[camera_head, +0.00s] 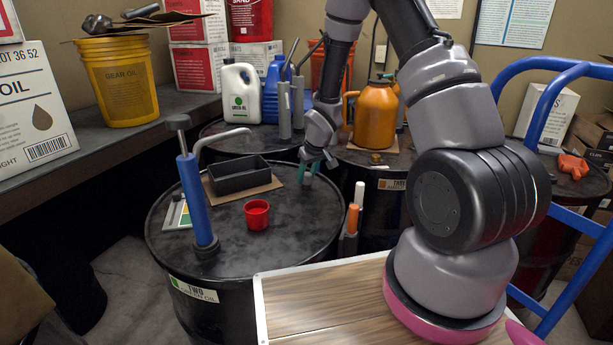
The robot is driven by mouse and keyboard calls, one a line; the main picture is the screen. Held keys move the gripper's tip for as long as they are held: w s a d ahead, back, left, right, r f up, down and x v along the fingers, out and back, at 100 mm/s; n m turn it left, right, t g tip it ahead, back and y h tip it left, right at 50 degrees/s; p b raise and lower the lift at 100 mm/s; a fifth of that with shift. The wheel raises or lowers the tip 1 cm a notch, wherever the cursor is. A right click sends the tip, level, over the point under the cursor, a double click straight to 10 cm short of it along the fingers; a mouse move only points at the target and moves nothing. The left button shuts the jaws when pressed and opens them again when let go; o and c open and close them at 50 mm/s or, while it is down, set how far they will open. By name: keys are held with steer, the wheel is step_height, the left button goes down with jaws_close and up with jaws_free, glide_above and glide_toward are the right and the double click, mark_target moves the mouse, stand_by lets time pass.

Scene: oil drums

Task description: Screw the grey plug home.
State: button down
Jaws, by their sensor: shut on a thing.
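My gripper (307,174) points down at the right back part of the lid of the black drum marked TWO (300,232). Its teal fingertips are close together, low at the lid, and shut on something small. I take it to be the grey plug, but the fingers hide it. I cannot tell how deep the plug sits or whether it is level.
On the same lid stand a blue hand pump (196,200), a black tray (238,177) on cardboard and a red cup (257,215). An orange jug (376,115) stands on the drum behind. Grey and blue upright tools (285,110) stand behind my gripper.

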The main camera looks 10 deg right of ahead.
steer(key=shift+m+h, duration=0.5)
steer(key=shift+m, duration=0.9)
steer(key=shift+a+m, duration=0.15)
steer(key=shift+m, duration=0.35)
steer(key=m+h, duration=0.1)
steer(key=m, duration=0.2)
steer(key=shift+f+h, duration=0.1)
steer(key=shift+h, duration=0.3)
steer(key=shift+d+m+h, duration=0.2)
steer(key=shift+m+h, duration=0.1)
steer(key=shift+m, duration=0.9)
